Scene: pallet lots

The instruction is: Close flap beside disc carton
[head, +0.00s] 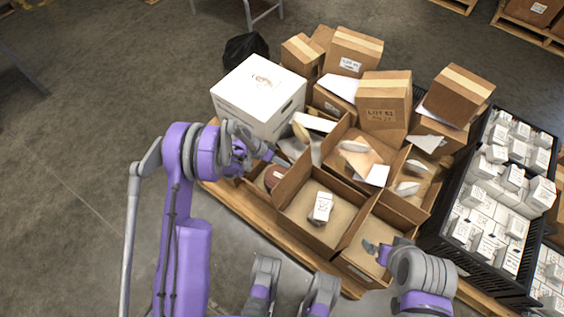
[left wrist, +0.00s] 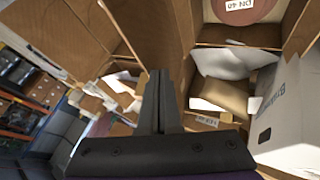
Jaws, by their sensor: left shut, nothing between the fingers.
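A reddish-brown disc (head: 274,176) with a white label lies in a small open carton (head: 258,188) at the left front of the group of boxes. The disc (left wrist: 232,10) also shows at the top of the left wrist view. A brown cardboard panel (head: 292,178) stands up between this carton and the larger one to its right; I cannot tell whether it is flap or wall. My left gripper (head: 284,161) is shut and empty, just above the disc carton's far side. Its fingers (left wrist: 160,98) point at brown cardboard; contact is unclear. My right gripper (head: 374,248) is over the front right carton.
A white box (head: 258,98) stands close behind my left gripper. A small white carton (head: 320,207) lies in the middle open carton. Closed brown boxes (head: 384,110) stand behind. A black crate (head: 488,262) of white cartons is at right. Floor at left is clear.

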